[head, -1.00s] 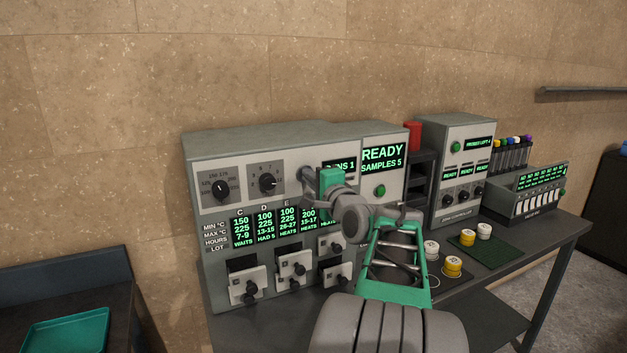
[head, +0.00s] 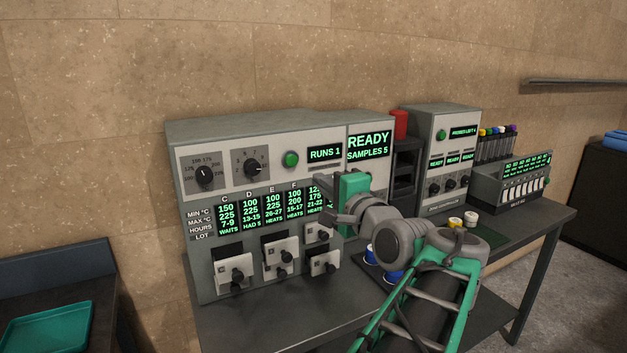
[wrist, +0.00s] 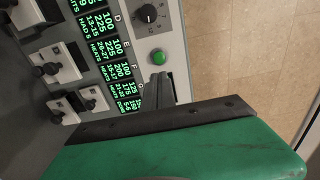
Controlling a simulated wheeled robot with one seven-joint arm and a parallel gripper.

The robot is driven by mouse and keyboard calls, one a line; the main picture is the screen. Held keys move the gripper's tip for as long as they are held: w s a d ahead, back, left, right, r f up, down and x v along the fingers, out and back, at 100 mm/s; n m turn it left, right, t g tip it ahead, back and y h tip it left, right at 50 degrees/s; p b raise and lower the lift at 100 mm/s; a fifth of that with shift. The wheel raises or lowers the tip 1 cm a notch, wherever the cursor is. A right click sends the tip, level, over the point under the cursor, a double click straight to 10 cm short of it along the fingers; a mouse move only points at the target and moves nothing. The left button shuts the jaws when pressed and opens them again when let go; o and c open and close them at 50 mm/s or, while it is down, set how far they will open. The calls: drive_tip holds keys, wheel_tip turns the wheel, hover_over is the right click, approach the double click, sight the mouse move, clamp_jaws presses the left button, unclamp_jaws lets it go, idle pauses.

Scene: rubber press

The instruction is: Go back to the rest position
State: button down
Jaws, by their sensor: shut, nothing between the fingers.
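My gripper (head: 329,192) is shut and empty in front of the grey press machine (head: 240,128), below its RUNS 1 display (head: 325,153). In the head view its green body covers part of the press's right side. In the wrist view the closed dark fingers (wrist: 158,86) appear just below a round green button (wrist: 157,57) in the picture. I cannot tell the exact gap between the fingertips and the panel. The same green button (head: 291,159) shows uncovered in the head view. A second display (head: 369,146) reads READY, SAMPLES 5.
Small drawers with black knobs (head: 235,270) stick out from the press's lower front. A grey controller (head: 447,150) and a unit with a lit display (head: 513,181) stand to the right on the dark table (head: 540,222). White, yellow and blue-sided pots stand near my arm. A teal tray (head: 45,328) lies at lower left.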

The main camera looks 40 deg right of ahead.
drive_tip(key=shift+s, duration=0.1)
idle(0.3)
drive_tip(key=w+a+f+n+g+y, duration=0.1)
drive_tip(key=w+a+f+n+g, duration=0.15)
drive_tip(key=a+f, duration=0.25)
drive_tip(key=w+a+f+n+g+y+p, duration=0.1)
drive_tip(key=w+a+f+n+y, duration=0.1)
drive_tip(key=a+f+n, duration=0.3)
drive_tip(key=w+a+f+n+g+y, duration=0.1)
drive_tip(key=w+a+f+n+g, duration=0.1)
drive_tip(key=a+f, duration=0.3)
drive_tip(key=s+a+f+n+g+y+p, duration=0.1)
drive_tip(key=s+a+f+n+g, duration=0.7)
drive_tip(key=s+a+f+n, duration=0.4)
drive_tip(key=s+a+f, duration=0.1)
drive_tip(key=a+f, duration=0.1)
drive_tip(key=a, duration=0.3)
drive_tip(key=shift+s+g, duration=0.35)
